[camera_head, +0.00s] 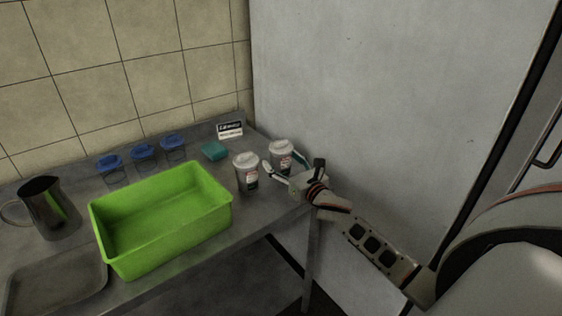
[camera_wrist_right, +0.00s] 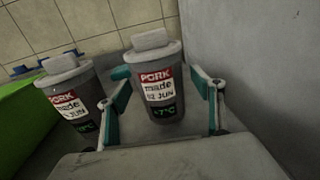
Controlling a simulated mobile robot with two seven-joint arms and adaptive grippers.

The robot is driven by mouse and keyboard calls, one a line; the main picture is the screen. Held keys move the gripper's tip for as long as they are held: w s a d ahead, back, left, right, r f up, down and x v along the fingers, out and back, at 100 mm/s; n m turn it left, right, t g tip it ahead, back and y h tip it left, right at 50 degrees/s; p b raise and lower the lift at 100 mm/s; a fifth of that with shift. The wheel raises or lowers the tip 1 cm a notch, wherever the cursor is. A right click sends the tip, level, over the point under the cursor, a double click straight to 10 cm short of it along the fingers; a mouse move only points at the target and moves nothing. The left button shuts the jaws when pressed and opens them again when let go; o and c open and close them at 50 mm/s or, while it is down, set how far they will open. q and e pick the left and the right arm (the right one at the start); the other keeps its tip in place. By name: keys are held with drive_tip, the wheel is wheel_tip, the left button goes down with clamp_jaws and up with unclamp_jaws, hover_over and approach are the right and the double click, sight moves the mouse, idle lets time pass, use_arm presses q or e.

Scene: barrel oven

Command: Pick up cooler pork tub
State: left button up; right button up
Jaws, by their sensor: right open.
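Two grey tubs with pale lids stand upright at the table's right end: the right tub (camera_head: 280,160) and the left tub (camera_head: 246,172). In the right wrist view both the middle tub (camera_wrist_right: 157,85) and the left tub (camera_wrist_right: 72,97) have labels reading PORK with a made date in JUN. The middle one's green readout seems to end in 7°C; the other's is too small to read surely. My right gripper (camera_head: 285,165) is open, its fingers on either side of the right tub. I cannot tell whether they touch it. My left gripper is not in view.
A green bin (camera_head: 165,215) sits left of the tubs. Several blue-lidded jars (camera_head: 144,152), a teal block (camera_head: 214,151) and a small sign (camera_head: 230,130) stand behind. A metal pitcher (camera_head: 48,207) and tray (camera_head: 55,283) are at left. A grey wall (camera_head: 390,100) is close at right.

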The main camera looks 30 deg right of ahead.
drive_tip(key=shift+w+f, duration=0.1)
drive_tip(key=shift+w, duration=0.5)
drive_tip(key=c, duration=1.6)
drive_tip(key=shift+c, duration=0.3)
drive_tip(key=shift+r, duration=0.2)
